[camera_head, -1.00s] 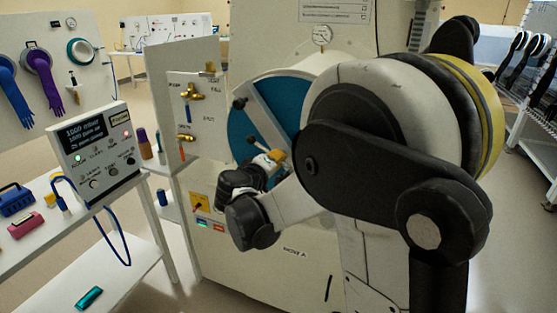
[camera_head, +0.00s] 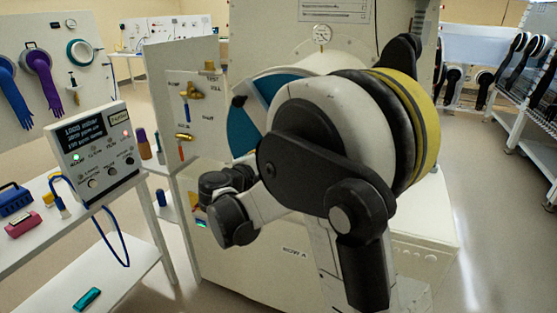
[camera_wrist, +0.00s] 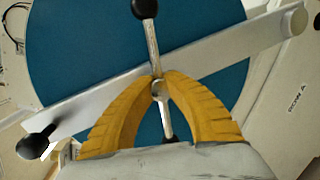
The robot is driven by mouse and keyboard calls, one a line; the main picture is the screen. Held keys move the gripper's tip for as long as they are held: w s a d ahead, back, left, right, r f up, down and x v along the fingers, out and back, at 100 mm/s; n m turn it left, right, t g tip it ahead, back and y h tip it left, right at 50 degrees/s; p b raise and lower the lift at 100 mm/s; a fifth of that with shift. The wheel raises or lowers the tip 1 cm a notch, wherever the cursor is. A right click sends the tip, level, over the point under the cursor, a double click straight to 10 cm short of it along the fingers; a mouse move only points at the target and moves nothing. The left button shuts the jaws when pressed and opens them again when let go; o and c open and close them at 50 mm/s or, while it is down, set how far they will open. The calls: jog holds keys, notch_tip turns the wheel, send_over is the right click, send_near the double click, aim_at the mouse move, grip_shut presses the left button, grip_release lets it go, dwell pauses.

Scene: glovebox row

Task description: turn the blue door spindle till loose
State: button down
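The blue round door (camera_wrist: 95,40) fills much of the wrist view, with a pale bar (camera_wrist: 225,48) slanting across it. The spindle (camera_wrist: 153,45) stands at the bar's middle, with a thin metal cross rod and a black ball at its upper end. My gripper (camera_wrist: 161,76) has its two yellow fingers on either side of the spindle's centre, their tips close together against it. The rod's lower part shows between the fingers. In the head view, part of the blue door (camera_head: 243,130) shows; my arm hides the spindle and the fingers.
A black knob (camera_wrist: 36,142) sits at the bar's lower left end. Left of the door is a panel with brass valves (camera_head: 191,91). A controller box (camera_head: 94,153) stands on the white bench at left. A rack (camera_head: 525,110) stands at right, with open floor before it.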

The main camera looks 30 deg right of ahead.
jog(key=n, duration=0.3)
jog(key=n+h+b, duration=0.1)
jog(key=n, duration=0.2)
jog(key=shift+h+b, duration=0.3)
jog(key=shift+n, duration=0.3)
jog(key=c, duration=1.5)
grip_release()
jog(key=shift+a, duration=0.15)
jog(key=v, duration=1.2)
jog(key=shift+r, duration=0.1)
